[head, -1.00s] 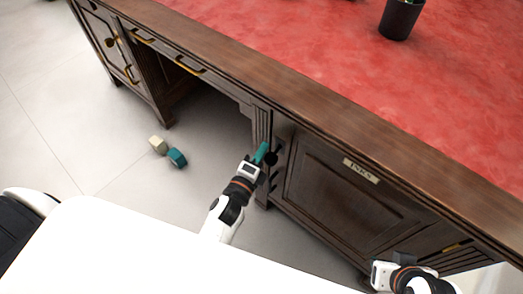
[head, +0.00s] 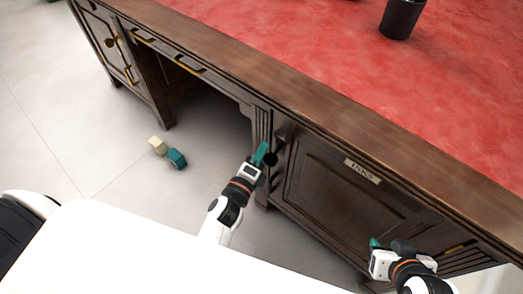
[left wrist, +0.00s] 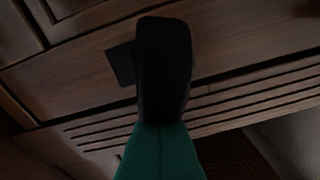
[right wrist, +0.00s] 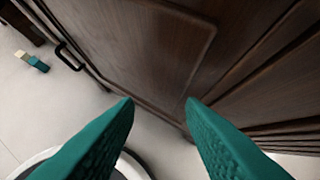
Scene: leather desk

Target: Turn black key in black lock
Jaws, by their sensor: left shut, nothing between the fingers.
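The black key (head: 271,159) is a small dark shape at the left post of the cabinet. In the left wrist view the key's dark, rounded head (left wrist: 163,60) stands upright in front of the black lock plate (left wrist: 121,65), hiding most of it. My left gripper (head: 261,154) is at the key. Its teal fingers (left wrist: 160,152) are together, with their tips just below or against the key's head; exact contact is unclear. My right gripper (head: 375,244) is low near the cabinet's right side. Its teal fingers (right wrist: 160,105) are spread, with nothing between them.
The wooden desk has a red leather top (head: 300,60) and a cabinet door (head: 345,195) labelled INKS. A black handle (right wrist: 70,56) stands out from the door. A cream block (head: 157,145) and a teal block (head: 176,159) lie on the floor. A dark pot (head: 401,17) stands on the desk.

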